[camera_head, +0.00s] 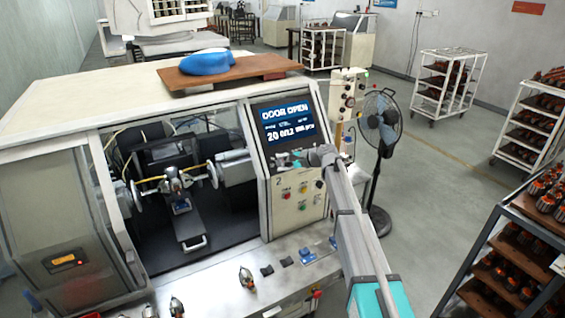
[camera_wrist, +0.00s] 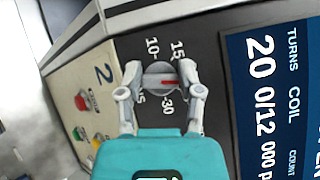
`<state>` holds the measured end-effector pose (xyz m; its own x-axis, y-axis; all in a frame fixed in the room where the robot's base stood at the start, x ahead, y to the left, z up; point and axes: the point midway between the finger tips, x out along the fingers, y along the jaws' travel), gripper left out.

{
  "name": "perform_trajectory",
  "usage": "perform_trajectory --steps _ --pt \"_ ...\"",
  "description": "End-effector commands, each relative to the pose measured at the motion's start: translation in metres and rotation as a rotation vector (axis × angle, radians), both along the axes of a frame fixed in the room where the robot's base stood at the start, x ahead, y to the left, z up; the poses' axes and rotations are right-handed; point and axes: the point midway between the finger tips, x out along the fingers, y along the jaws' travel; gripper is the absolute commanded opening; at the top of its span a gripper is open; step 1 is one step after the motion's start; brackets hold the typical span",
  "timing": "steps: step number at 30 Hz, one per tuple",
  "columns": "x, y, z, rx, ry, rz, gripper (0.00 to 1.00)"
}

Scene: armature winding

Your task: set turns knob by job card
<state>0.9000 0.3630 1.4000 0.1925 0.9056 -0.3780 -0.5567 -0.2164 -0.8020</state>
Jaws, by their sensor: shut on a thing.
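The turns knob (camera_wrist: 160,81) is a round grey dial on the dark panel, seen up close in the wrist view. Its red mark points right in that view, between the 15 and 30 labels; my right finger hides the scale there. My gripper (camera_wrist: 160,76) has a finger on each side of the knob and is shut on it. In the head view my gripper (camera_head: 312,157) is at the panel below the screen and covers the knob. The screen (camera_head: 287,122) reads "DOOR OPEN" and 20; in the wrist view it (camera_wrist: 275,90) shows turns 20, coil 0/12. I make out no job card.
Push buttons (camera_head: 302,196) sit just below the knob. The winding machine's door is open, showing the winding fixture (camera_head: 175,182). Armatures (camera_head: 247,278) stand on the front ledge. A fan (camera_head: 380,122) stands right of the machine, with loaded racks (camera_head: 520,250) farther right.

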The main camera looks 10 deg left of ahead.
Motion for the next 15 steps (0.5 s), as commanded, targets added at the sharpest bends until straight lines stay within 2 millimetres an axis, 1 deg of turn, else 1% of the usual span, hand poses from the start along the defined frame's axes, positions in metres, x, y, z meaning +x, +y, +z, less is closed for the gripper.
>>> perform_trajectory --steps 7,8,9,13,15 --pt "0.0010 0.0000 0.0002 0.002 -0.001 -0.002 0.00" --pt "0.0010 0.0000 0.0002 0.002 -0.001 -0.002 0.49" --pt "0.0010 0.0001 0.0002 0.001 -0.002 -0.003 0.57" --pt "0.0006 0.0000 0.0001 0.001 -0.001 -0.002 0.81" --pt "0.0005 0.0000 0.0000 0.000 -0.001 -0.001 0.82"
